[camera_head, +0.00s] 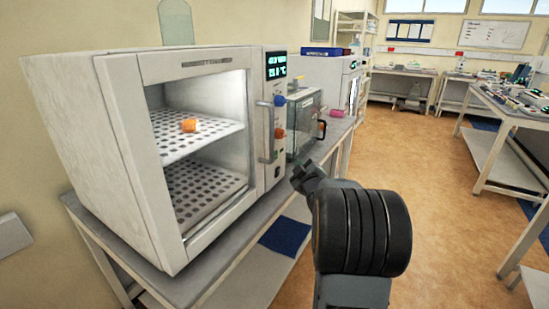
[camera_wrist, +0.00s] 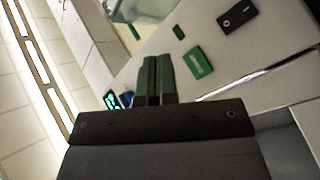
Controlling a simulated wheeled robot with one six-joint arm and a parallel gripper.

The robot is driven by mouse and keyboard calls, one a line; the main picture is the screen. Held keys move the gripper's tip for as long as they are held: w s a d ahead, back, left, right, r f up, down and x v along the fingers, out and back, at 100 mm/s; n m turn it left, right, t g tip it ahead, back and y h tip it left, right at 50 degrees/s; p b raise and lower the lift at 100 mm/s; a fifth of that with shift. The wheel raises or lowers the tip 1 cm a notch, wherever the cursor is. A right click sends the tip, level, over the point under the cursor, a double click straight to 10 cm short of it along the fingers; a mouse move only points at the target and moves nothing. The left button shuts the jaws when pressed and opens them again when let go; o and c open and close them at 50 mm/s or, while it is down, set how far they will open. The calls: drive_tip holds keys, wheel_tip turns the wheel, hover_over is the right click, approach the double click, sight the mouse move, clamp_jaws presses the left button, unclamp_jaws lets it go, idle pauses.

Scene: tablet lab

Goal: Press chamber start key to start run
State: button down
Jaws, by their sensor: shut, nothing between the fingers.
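The chamber (camera_head: 120,110) is a large white cabinet on a bench at the left, with a window showing perforated shelves. Its narrow control panel (camera_head: 275,110) has a lit display, a blue knob and a red knob. In the wrist view, a green key (camera_wrist: 198,62) with pale lettering too small to read sits on the white panel, and appears to be the start key. My gripper (camera_wrist: 157,60) is shut and empty, its fingertips left of the green key in that view. In the head view, my gripper (camera_head: 299,173) is just right of the panel; contact is not visible.
A black rocker switch (camera_wrist: 237,16) and a small dark green button (camera_wrist: 179,32) are near the green key. An upright handle (camera_head: 267,130) sticks out from the chamber. A glass-sided device (camera_head: 303,115) stands behind it. The floor (camera_head: 430,170) at the right is clear.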

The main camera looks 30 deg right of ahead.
drive_tip(key=shift+w+a+b, duration=0.2)
drive_tip(key=shift+w+a, duration=0.25)
drive_tip(key=shift+w, duration=0.4)
drive_tip(key=shift+w+a+b, duration=0.2)
drive_tip(key=shift+w+a, duration=0.3)
drive_tip(key=shift+w, duration=0.35)
drive_tip(key=shift+w+a+b, duration=0.2)
drive_tip(key=shift+w+a, duration=0.25)
drive_tip(key=shift+w, duration=0.4)
drive_tip(key=shift+w+f+b, duration=0.1)
drive_tip(key=shift+w+b, duration=0.05)
drive_tip(key=shift+b, duration=0.15)
drive_tip(key=shift+w+a, duration=0.2)
drive_tip(key=shift+w+a+b, duration=0.15)
drive_tip(key=shift+w+b, duration=0.15)
drive_tip(key=shift+b, duration=0.3)
idle(0.5)
drive_tip(key=shift+s, duration=0.1)
idle(0.3)
drive_tip(key=shift+s+d+b, duration=0.3)
drive_tip(key=shift+s+d, duration=0.05)
drive_tip(key=shift+s, duration=0.2)
drive_tip(key=shift+s, duration=0.1)
drive_tip(key=shift+s+d, duration=0.4)
drive_tip(key=shift+s, duration=0.3)
drive_tip(key=shift+s+d, duration=0.4)
drive_tip(key=shift+s, duration=0.35)
drive_tip(key=shift+s+d, duration=0.4)
drive_tip(key=shift+s, duration=0.3)
